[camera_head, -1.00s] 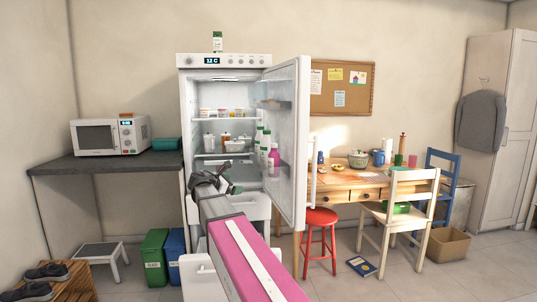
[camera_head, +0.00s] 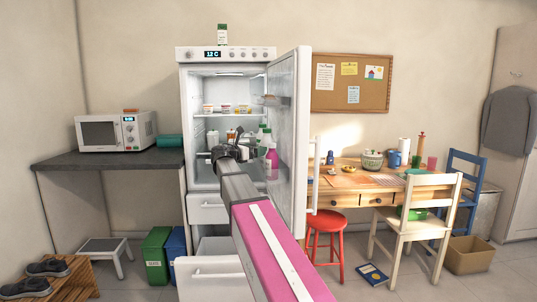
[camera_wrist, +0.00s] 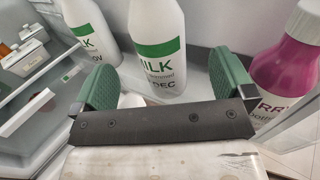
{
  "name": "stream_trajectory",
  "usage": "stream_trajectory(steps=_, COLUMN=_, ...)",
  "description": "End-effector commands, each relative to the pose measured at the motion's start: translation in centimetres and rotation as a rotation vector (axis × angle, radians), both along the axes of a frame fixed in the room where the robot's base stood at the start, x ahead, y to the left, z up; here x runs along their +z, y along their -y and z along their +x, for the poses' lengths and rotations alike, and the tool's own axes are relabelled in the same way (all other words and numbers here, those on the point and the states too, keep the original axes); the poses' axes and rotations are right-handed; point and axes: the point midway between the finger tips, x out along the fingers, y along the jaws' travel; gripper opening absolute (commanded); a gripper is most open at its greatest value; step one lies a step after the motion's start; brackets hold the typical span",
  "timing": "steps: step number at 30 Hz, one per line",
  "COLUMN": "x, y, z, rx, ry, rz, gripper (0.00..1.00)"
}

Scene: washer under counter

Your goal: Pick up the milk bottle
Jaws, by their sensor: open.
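In the wrist view a white milk bottle with a green label (camera_wrist: 157,45), marked DEC, stands upright in front of and between my gripper's green finger pads. My gripper (camera_wrist: 165,82) is open with nothing clamped; I cannot tell whether a pad touches the bottle. A second milk bottle (camera_wrist: 92,32), marked NOV, stands to the left. In the head view, a milk bottle (camera_head: 267,137) shows by the open fridge door, and my gripper (camera_head: 254,149) is just left of the door bottles.
A pink bottle (camera_wrist: 288,62) stands close to the right finger; it also shows in the head view (camera_head: 271,163). The open fridge door (camera_head: 293,140) bounds the right side. Small tubs (camera_head: 225,108) sit on an upper shelf. An open drawer (camera_head: 210,278) juts out below.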

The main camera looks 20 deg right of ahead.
Motion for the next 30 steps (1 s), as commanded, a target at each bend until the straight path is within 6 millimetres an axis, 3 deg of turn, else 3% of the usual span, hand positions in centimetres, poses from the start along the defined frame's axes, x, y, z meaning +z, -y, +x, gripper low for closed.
stream_trajectory(steps=3, x=0.0, y=1.8, z=0.8, rx=-0.002, ry=0.001, rz=0.001, gripper=1.0)
stream_trajectory(steps=11, x=0.0, y=3.4, z=1.5, rx=0.0, ry=0.001, rz=0.001, gripper=1.0)
stream_trajectory(steps=21, x=0.2, y=7.2, z=3.3, rx=-0.001, ry=0.0, rz=0.002, gripper=1.0)
stream_trajectory(steps=28, x=0.1, y=7.4, z=3.3, rx=0.001, ry=0.001, rz=0.001, gripper=1.0)
stream_trajectory(steps=29, x=0.1, y=7.4, z=3.3, rx=0.001, ry=0.001, rz=0.001, gripper=0.94)
stream_trajectory(steps=30, x=0.1, y=7.4, z=3.3, rx=0.0, ry=0.001, rz=0.001, gripper=0.8)
